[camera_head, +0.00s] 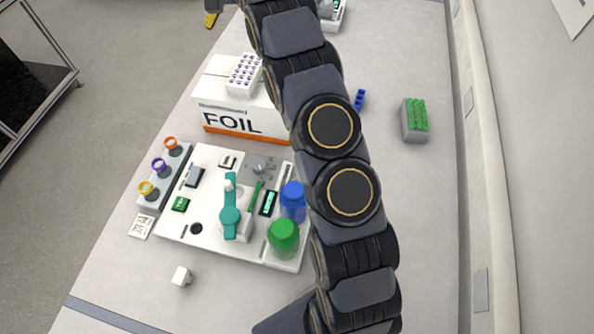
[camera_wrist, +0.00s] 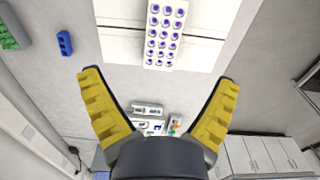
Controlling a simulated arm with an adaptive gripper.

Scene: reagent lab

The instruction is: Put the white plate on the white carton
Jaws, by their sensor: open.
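The white plate (camera_head: 243,75) has rows of purple-marked wells. It lies flat on top of the white carton (camera_head: 210,92), whose front reads FOIL above an orange band. In the wrist view the plate (camera_wrist: 166,36) rests on the carton (camera_wrist: 118,47), close to the carton's edge. My gripper (camera_wrist: 159,82) is open, its two yellow fingers spread wide with nothing between them. The plate is ahead of the fingertips and apart from them. In the head view only a yellow finger of my gripper (camera_head: 211,20) shows at the top; my arm hides the carton's right end.
A white board (camera_head: 205,232) with teal, green and blue items stands in front of the carton. A holder (camera_head: 160,178) with coloured rings is at its left. A green-topped block (camera_head: 415,120) and small blue rack (camera_head: 359,100) lie right. The right side of the bench is mostly clear.

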